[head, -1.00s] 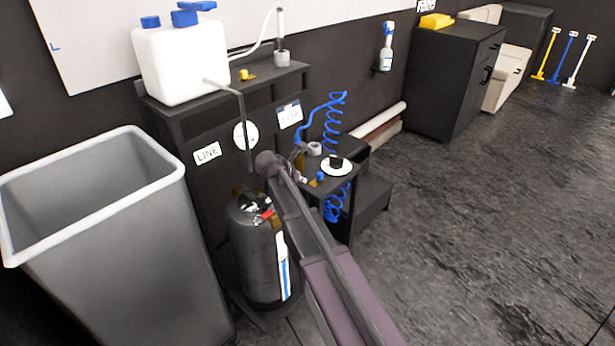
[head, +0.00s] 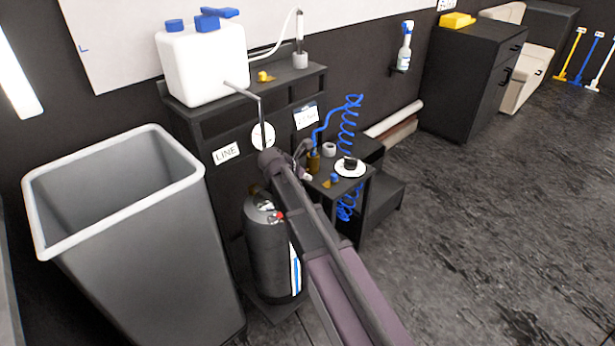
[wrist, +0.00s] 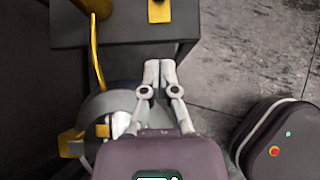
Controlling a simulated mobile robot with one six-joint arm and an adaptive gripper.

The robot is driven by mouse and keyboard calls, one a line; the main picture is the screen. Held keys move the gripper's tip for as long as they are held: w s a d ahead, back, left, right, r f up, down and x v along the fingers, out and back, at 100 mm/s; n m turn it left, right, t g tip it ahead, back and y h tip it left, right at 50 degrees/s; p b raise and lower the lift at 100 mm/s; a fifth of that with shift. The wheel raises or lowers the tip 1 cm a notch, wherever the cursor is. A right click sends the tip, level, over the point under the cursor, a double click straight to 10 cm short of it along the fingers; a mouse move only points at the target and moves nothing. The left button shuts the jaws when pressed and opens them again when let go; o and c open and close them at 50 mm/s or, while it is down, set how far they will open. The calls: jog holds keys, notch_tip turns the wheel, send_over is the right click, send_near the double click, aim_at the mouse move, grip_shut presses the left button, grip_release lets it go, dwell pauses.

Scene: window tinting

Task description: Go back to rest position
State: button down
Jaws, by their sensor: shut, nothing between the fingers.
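My gripper (wrist: 160,66) is shut and empty in the wrist view. Its two grey fingertips are together, just in front of the edge of a dark shelf (wrist: 110,28). In the head view my arm reaches forward to the small black side stand (head: 352,187).
A grey bin (head: 140,265) stands at left. A blue coiled hose (head: 350,125) hangs by the stand. Floor (head: 480,220) at right is open.

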jog(key=s+d+f+m+g+y, duration=0.2)
jog(key=s+d+m, duration=0.2)
jog(key=s+m, duration=0.45)
jog(key=s+d+f+m+g+y, duration=0.2)
jog(key=s+d+m, duration=0.1)
jog(key=s+m, duration=0.55)
jog(key=s+d+f+m+g+y, duration=0.1)
jog(key=s+d+m+g+y, duration=0.2)
jog(key=s+m, duration=0.55)
notch_tip(320, 180, up, 24)
jog(key=t+p, duration=0.1)
jog(key=p, duration=2.3)
jog(key=shift+w+d, duration=0.25)
jog(key=shift+w, duration=0.05)
